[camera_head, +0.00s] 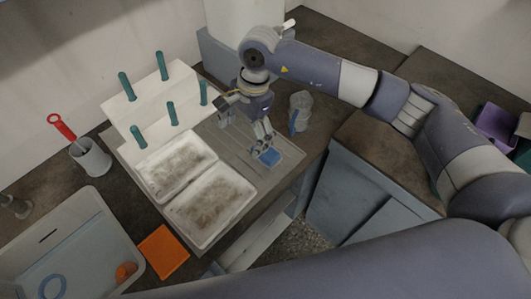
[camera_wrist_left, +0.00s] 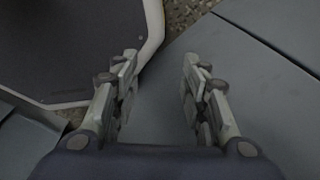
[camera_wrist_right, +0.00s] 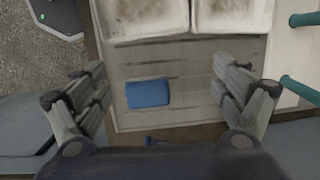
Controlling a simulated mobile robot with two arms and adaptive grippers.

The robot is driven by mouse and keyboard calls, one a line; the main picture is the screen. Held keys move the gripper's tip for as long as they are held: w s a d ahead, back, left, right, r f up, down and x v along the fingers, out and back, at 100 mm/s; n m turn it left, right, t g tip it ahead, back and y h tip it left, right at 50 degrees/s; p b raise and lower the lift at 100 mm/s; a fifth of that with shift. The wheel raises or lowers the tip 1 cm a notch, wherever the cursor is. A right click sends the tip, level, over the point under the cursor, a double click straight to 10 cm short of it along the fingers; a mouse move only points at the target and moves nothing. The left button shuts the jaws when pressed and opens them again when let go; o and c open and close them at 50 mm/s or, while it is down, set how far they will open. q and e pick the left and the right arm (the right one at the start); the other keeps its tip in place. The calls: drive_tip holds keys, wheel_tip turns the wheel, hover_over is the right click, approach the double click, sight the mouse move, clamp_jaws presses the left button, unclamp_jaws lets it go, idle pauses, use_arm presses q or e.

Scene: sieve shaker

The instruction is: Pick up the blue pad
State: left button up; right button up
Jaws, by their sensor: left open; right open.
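The blue pad (camera_head: 270,157) lies flat on the grey tray (camera_head: 290,155) at its front right end in the head view. In the right wrist view the pad (camera_wrist_right: 148,93) lies between the two spread fingers, nearer the left one. My right gripper (camera_head: 263,146) is open and empty, pointing down just above the pad; it also shows in the right wrist view (camera_wrist_right: 165,90). My left gripper (camera_wrist_left: 160,80) shows in the left wrist view, open and empty, over a grey surface; it does not show in the head view.
Two white trays of brown material (camera_head: 175,165) lie left of the pad. White blocks with teal pegs (camera_head: 138,136) stand behind. An orange square (camera_head: 162,252) and a grey bin (camera_head: 110,240) are at left.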

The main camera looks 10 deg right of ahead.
drive_tip(key=h, duration=0.2)
hover_over(265, 154)
drive_tip(key=w, duration=0.2)
drive_tip(key=f, duration=0.2)
drive_tip(key=f+p, duration=0.1)
drive_tip(key=f, duration=0.1)
drive_tip(key=shift+s+f+p, duration=0.2)
drive_tip(key=shift+f+p, duration=0.1)
drive_tip(key=shift+f, duration=0.05)
drive_tip(key=f, duration=0.1)
drive_tip(key=f+p, duration=0.2)
drive_tip(key=f, duration=0.1)
drive_tip(key=shift+s+d, duration=0.2)
drive_tip(key=shift+s, duration=0.1)
drive_tip(key=shift+w+f, duration=0.1)
drive_tip(key=shift+f, duration=0.55)
drive_tip(key=c, duration=1.1)
